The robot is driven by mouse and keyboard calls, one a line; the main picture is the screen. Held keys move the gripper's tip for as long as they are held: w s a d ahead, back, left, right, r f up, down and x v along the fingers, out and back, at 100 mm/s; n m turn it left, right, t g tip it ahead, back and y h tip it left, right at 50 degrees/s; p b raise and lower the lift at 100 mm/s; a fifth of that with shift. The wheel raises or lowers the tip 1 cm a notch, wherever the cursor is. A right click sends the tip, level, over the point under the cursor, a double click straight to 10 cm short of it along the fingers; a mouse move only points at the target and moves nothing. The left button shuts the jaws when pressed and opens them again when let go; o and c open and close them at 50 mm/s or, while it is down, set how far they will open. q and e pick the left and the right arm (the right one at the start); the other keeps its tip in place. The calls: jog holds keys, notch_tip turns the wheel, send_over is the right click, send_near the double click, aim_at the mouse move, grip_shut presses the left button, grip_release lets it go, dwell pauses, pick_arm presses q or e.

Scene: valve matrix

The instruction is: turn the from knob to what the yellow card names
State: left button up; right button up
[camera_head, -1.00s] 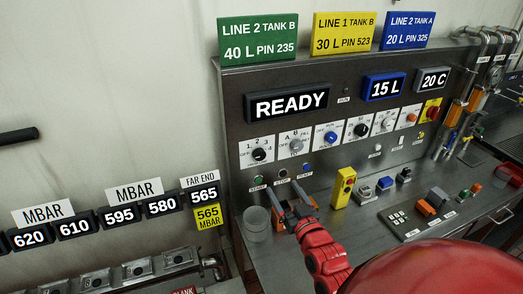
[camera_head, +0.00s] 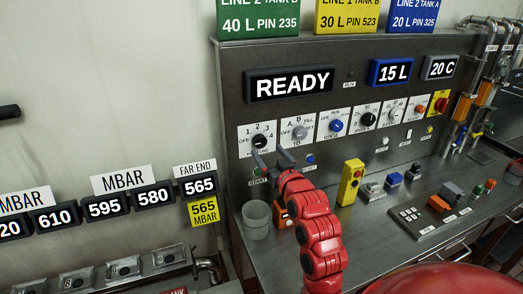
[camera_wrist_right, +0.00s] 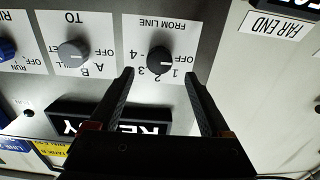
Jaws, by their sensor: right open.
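The from knob (camera_head: 260,141) is a black dial on the leftmost white plate, marked OFF and 1 to 4; the right wrist view shows this knob (camera_wrist_right: 158,62) upside down, labelled FROM LINE. Its exact pointer setting is too small to tell. The yellow card (camera_head: 347,16) stands on top of the panel, its upper edge cut off; it reads LINE 1 TANK B, 30 L, PIN 523. My right gripper (camera_head: 271,156) is open and empty just below the knob; in the wrist view its fingertips (camera_wrist_right: 159,75) lie either side of it, contact unclear. My left gripper is not in view.
The grey TO knob (camera_head: 299,132) is close on the right. A START button and other buttons sit below the plates. A clear cup (camera_head: 256,220) stands on the bench, and a yellow control box (camera_head: 351,183) stands right of my arm.

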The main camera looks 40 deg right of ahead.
aim_at(261, 142)
jog(key=x, duration=0.1)
jog(key=p+x, duration=0.1)
jog(key=x, duration=0.3)
jog(key=shift+r, duration=0.3)
jog(key=shift+w+d+f+p, duration=0.15)
jog(key=shift+w+p, duration=0.15)
jog(key=shift+w, duration=0.2)
grip_shut()
